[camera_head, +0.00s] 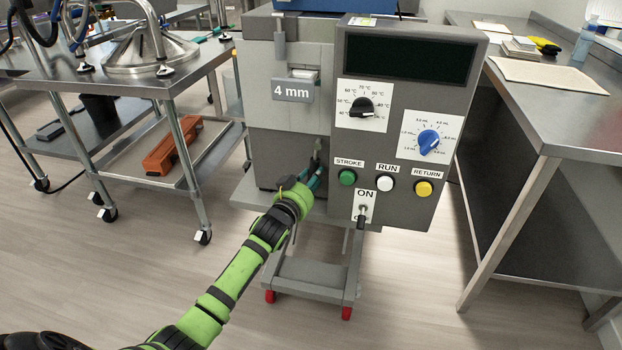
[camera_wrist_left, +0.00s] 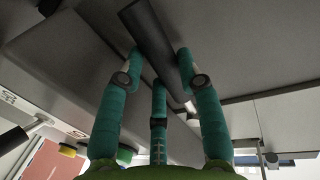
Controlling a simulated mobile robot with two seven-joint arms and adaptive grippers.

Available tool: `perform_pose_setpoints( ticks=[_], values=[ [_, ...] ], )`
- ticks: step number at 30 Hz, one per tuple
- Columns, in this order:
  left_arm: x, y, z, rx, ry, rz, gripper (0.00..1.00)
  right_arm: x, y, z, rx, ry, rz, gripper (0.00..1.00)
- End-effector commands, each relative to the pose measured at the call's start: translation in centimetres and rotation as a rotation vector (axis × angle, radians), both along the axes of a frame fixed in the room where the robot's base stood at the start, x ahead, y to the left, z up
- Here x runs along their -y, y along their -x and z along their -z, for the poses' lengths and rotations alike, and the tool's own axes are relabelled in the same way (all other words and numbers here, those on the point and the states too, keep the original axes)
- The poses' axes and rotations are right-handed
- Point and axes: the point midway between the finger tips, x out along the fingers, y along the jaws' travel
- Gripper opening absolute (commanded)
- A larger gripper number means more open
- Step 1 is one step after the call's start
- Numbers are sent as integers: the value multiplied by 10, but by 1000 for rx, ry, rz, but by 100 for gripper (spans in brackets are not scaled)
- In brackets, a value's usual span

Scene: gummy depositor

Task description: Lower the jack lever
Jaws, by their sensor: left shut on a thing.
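The machine (camera_head: 285,150), a grey depositor with a front panel, stands in the middle of the head view. My left gripper (camera_head: 312,178) is at its lower front, left of the panel buttons. In the left wrist view my left gripper (camera_wrist_left: 160,65) has its teal fingers shut around a dark round bar, the jack lever (camera_wrist_left: 148,30). The bar runs slantwise between the fingers, and its upper end reaches past them. In the head view the fingers and wrist mostly hide the lever. My right gripper is in neither view.
The ON switch (camera_head: 361,216) has a black handle close to the right of my left gripper. STROKE (camera_head: 347,177), RUN (camera_head: 386,183) and RETURN (camera_head: 423,188) buttons sit above it. A steel cart (camera_head: 165,85) stands left, a steel bench (camera_head: 560,115) right. Floor in front is clear.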

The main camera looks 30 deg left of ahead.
Motion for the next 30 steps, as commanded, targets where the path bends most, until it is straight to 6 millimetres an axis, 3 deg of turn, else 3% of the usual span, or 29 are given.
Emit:
perform_pose_setpoints(
  ticks=[1,5,6,8,20,26,30],
  values=[
    [-1,-4,-18,40,10,1,0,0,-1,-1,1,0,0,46],
    [-1,-4,-18,40,12,1,0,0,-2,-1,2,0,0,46],
    [-1,-4,-18,40,12,1,40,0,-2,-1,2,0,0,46],
    [-1,-4,-18,40,11,1,60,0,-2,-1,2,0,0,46],
    [0,1,-10,23,6,2,60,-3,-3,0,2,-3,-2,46],
    [2,26,-10,22,6,3,60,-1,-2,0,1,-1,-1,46],
    [3,54,-12,23,6,3,60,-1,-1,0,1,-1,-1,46]
  ],
)
